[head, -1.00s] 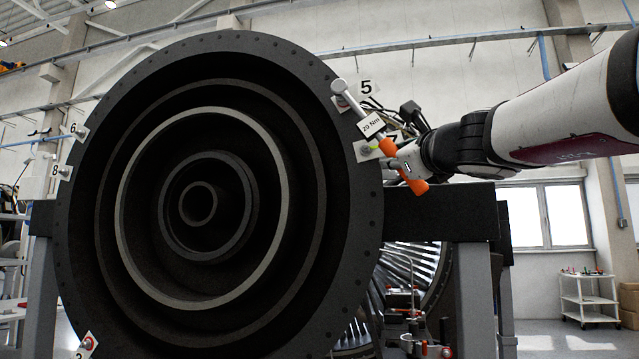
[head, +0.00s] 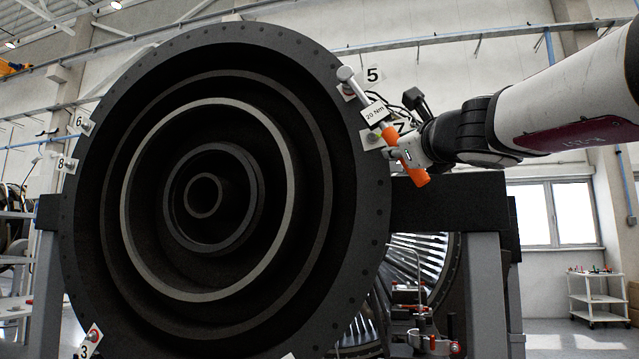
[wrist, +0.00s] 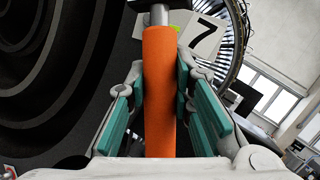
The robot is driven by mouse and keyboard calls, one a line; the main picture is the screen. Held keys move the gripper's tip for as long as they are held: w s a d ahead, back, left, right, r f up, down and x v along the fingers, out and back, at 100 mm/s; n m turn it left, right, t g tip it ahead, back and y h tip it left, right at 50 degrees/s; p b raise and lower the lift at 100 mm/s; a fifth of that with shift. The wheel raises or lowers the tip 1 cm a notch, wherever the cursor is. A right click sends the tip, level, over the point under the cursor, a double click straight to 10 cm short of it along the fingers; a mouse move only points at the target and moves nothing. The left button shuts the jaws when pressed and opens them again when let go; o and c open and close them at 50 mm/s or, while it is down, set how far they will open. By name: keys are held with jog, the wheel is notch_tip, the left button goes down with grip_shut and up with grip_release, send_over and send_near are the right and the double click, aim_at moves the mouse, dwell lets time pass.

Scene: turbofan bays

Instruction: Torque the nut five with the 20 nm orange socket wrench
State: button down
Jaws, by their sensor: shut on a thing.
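The orange-handled socket wrench (head: 414,173) carries a white "20 Nm" tag (head: 375,114). Its silver head (head: 345,74) is at the plate marked 5 (head: 373,75) on the upper right rim of the dark engine ring. Nut five is hidden behind the head, and I cannot tell whether the socket is seated on it. My gripper (head: 402,155) is shut on the orange handle, which slants down to the right. In the wrist view the handle (wrist: 160,90) lies between the teal finger pads (wrist: 158,105), and its shaft runs up out of frame.
The large dark engine ring (head: 345,290) fills the left and middle. A plate marked 7 (wrist: 207,35) is close beside the wrench. Plates 6 (head: 84,123), 8 (head: 67,163) and 3 (head: 90,342) sit around the rim. A dark beam (head: 450,205) runs below my gripper.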

jog(key=shift+w+a+f+m+t+h+b, duration=0.2)
jog(key=shift+a+m+b, duration=0.3)
jog(key=shift+b, duration=0.55)
jog(key=shift+w+a+f+m+t+b, duration=0.2)
jog(key=shift+a+f+m+b, duration=0.25)
jog(key=shift+b, duration=0.65)
jog(key=shift+w+a+f+m+t+h+b, duration=0.1)
jog(key=shift+a+m+t+b, duration=0.2)
jog(key=shift+a+b, duration=0.55)
jog(key=shift+w+a+f+m+b, duration=0.1)
jog(key=shift+m+b, duration=0.15)
jog(key=shift+b, duration=0.5)
jog(key=shift+w+a+f+m+h+b, duration=0.2)
jog(key=shift+a+m+h+b, duration=0.3)
jog(key=shift+b, duration=0.7)
jog(key=shift+r, duration=0.1)
jog(key=shift+s+d+r+n+y+p, duration=0.15)
jog(key=shift+s+d+n+y+p, duration=0.2)
jog(key=shift+p, duration=0.6)
jog(key=shift+s+d+r+n+y+p, duration=0.15)
jog(key=shift+d+n+p, duration=0.3)
jog(key=shift+p, duration=0.5)
jog(key=shift+w+d, duration=0.1)
jog(key=shift+d, duration=0.1)
